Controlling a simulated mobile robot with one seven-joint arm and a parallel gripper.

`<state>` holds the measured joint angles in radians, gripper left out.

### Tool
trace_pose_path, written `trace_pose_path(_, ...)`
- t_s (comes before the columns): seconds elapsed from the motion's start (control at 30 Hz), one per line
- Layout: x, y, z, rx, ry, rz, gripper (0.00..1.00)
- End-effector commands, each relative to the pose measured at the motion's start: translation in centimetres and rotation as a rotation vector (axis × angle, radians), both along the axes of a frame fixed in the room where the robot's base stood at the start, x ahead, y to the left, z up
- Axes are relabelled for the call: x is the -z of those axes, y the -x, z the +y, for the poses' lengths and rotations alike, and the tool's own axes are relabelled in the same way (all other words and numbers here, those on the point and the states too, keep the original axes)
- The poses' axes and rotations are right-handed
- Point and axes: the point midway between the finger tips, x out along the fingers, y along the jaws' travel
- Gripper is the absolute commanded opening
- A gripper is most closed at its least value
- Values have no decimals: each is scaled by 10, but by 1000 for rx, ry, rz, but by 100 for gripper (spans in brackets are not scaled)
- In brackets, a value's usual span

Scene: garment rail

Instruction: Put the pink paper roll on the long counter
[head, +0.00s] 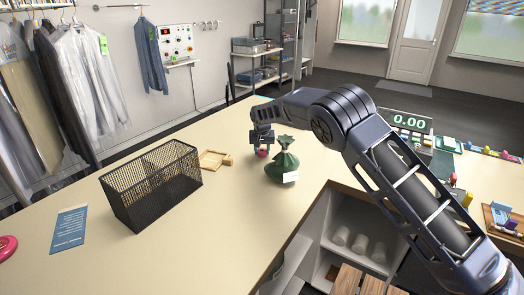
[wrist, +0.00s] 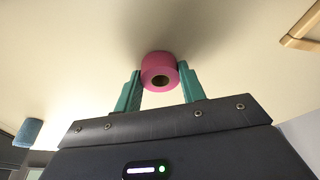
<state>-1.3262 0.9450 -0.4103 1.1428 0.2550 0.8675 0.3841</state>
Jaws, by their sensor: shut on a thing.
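The pink paper roll (wrist: 160,69) is between the two teal fingers of my gripper (wrist: 159,84) in the wrist view. The fingers are shut on its sides. In the head view the roll (head: 262,153) shows as a small pink spot under my gripper (head: 262,143), just left of the green sack. The long counter (head: 110,250) is the cream surface below it. The roll is at or very near the counter top; I cannot tell whether it touches.
A green tied sack (head: 281,165) with a white tag stands close to the right of my gripper. A black mesh basket (head: 152,185) and a small wooden tray (head: 212,160) are to the left. A blue card (head: 69,229) lies at the front left. Open shelving (head: 345,240) lies below the counter's edge.

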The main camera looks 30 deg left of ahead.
Motion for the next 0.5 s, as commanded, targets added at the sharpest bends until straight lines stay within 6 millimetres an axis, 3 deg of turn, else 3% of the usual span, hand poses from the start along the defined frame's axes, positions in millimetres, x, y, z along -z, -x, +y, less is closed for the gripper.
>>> trace_pose_path(0.2,3,0,0,0,1,0,18)
trace_pose_path(0.23,3,-1,0,0,1,0,42)
trace_pose_path(0.33,3,0,0,0,1,-1,62)
trace_pose_path(0.5,3,0,0,0,0,0,62)
